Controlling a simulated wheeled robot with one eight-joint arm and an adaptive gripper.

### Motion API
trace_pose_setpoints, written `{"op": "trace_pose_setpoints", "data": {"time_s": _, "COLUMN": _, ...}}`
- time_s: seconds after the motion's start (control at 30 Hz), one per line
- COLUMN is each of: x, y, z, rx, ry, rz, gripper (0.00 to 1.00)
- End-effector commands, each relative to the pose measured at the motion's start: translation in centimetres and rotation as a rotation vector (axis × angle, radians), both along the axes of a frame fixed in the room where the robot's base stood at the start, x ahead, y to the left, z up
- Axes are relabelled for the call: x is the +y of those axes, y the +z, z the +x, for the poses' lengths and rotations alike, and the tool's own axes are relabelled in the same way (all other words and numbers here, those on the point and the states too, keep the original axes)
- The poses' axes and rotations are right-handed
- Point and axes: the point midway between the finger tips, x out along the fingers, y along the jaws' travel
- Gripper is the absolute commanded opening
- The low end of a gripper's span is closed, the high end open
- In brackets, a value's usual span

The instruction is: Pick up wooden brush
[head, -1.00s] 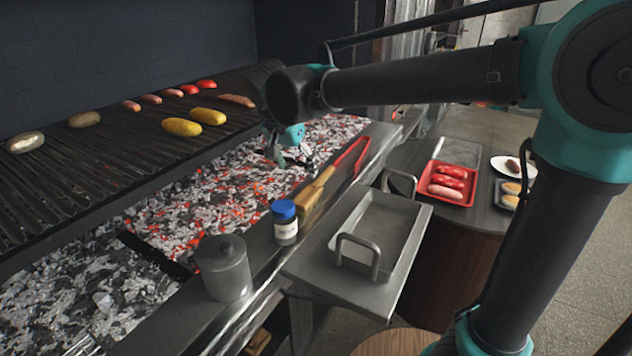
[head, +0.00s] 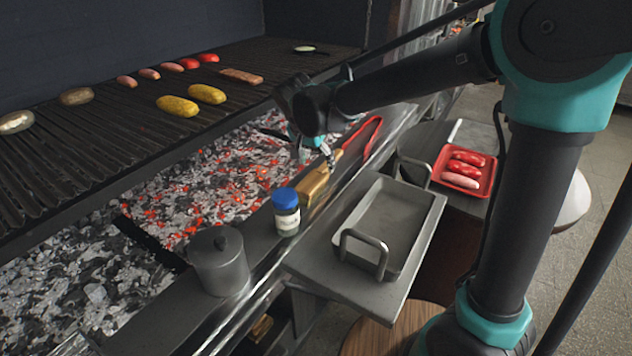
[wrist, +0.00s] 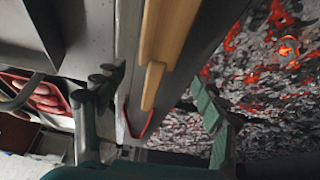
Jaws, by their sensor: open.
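The wooden brush (head: 313,187) lies on the metal ledge in front of the grill, behind the steel tray and beside the blue-capped jar. In the wrist view, its tan body (wrist: 172,30) is at the top centre, and its narrower handle ends between my fingers. My gripper (head: 313,156) is open and empty, over the ledge's coal-side edge near the brush's handle end. In the wrist view, my gripper's fingers (wrist: 155,95) stand apart on either side of the handle's line. I cannot tell the height gap between fingers and brush.
Red tongs (head: 370,135) lie just beyond the brush. A blue-capped jar (head: 286,214) and a lidded metal pot (head: 219,262) stand nearer on the ledge. The steel tray (head: 436,212) is at the right. Glowing coals (head: 200,200) lie behind the ledge, below the grill grate (head: 120,130).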

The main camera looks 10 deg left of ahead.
Motion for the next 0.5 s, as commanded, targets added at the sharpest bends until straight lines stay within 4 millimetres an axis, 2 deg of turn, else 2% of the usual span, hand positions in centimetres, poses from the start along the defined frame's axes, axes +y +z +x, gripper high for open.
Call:
{"op": "trace_pose_setpoints", "data": {"time_s": 0.27, "x": -0.3, "y": -1.9, "z": 0.8, "rx": 0.0, "ry": -0.001, "rz": 0.0, "gripper": 0.71}}
{"op": "trace_pose_setpoints", "data": {"time_s": 0.5, "x": -0.9, "y": -4.8, "z": 2.1, "rx": 0.0, "ry": -0.001, "rz": -0.001, "gripper": 0.71}}
